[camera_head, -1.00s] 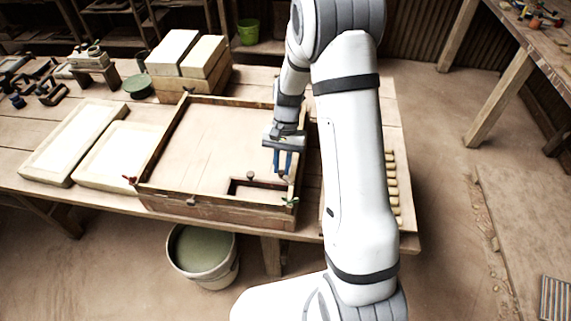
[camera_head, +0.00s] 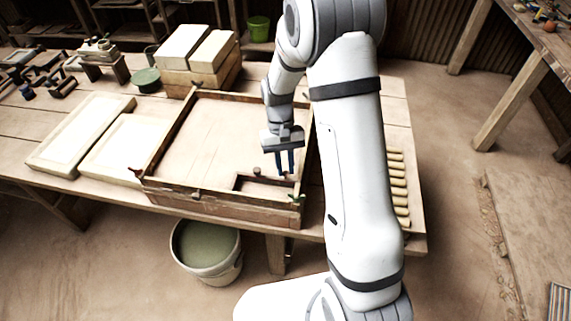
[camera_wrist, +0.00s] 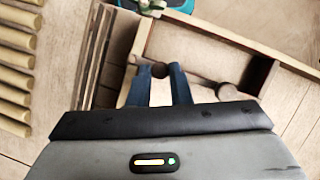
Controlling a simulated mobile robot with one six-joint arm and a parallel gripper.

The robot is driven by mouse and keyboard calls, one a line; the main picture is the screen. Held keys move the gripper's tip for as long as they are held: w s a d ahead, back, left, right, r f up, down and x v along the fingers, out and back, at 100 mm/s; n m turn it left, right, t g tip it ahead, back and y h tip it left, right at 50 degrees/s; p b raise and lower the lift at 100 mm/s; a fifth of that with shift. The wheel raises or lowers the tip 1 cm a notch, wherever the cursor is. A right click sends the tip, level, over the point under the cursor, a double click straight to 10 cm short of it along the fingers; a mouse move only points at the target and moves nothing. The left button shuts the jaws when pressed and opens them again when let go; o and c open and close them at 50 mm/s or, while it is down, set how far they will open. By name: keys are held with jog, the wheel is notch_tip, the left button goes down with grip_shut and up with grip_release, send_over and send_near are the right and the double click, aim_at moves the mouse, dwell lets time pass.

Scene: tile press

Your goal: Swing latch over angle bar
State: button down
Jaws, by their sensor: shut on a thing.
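The wooden latch (camera_wrist: 192,83) is a short strip beside the recess at the tray frame's front right corner. It has a round brown knob (camera_wrist: 160,70) at one end and a second knob (camera_wrist: 226,91) at the other, which also shows in the head view (camera_head: 257,171). My gripper (camera_head: 286,174) is low inside the corner. Its blue fingers (camera_wrist: 160,88) are shut on the first knob, one on each side. Wooden strips that look like the angle bar (camera_wrist: 215,32) edge the recess. My fingers and palm hide part of the latch.
The large shallow wooden frame (camera_head: 170,198) stands on the table, with a green wing nut (camera_head: 297,198) at its front right corner and a red one (camera_head: 135,171) at its left. Wooden rolls (camera_head: 398,181) lie to the right. Pale panels (camera_head: 75,135) lie left.

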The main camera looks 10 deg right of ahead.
jog(key=c, duration=1.3)
grip_release()
jog(key=shift+c, duration=0.2)
jog(key=b+v, duration=0.1)
jog(key=v, duration=0.7)
jog(key=shift+s+f, duration=0.1)
jog(key=s+d+r+t, duration=0.2)
jog(key=s+r+t, duration=0.2)
jog(key=s, duration=0.5)
jog(key=s+d+r+t, duration=0.2)
jog(key=s+r+t, duration=0.1)
jog(key=s+r, duration=0.5)
jog(key=shift+s+d+r+t, duration=0.15)
jog(key=shift+s+d+t, duration=0.2)
jog(key=shift+s, duration=0.85)
